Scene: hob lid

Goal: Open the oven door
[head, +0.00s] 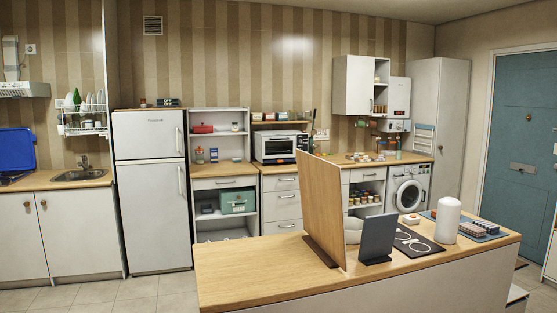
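A white countertop oven (280,146) with a dark glass front stands on the wooden worktop along the back wall, between the open shelf unit and the wooden board. Its door looks shut, and its right side is close to several thin upright items. It is small in this view, so its handle is hard to make out. Neither of my grippers shows in the head view.
A wooden island (250,275) fills the foreground, in front of the oven. On it stand an upright wooden board (322,205), a dark panel (378,238), a hob (415,242) and a white cylinder (448,220). Floor is free at left, before the fridge (150,190).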

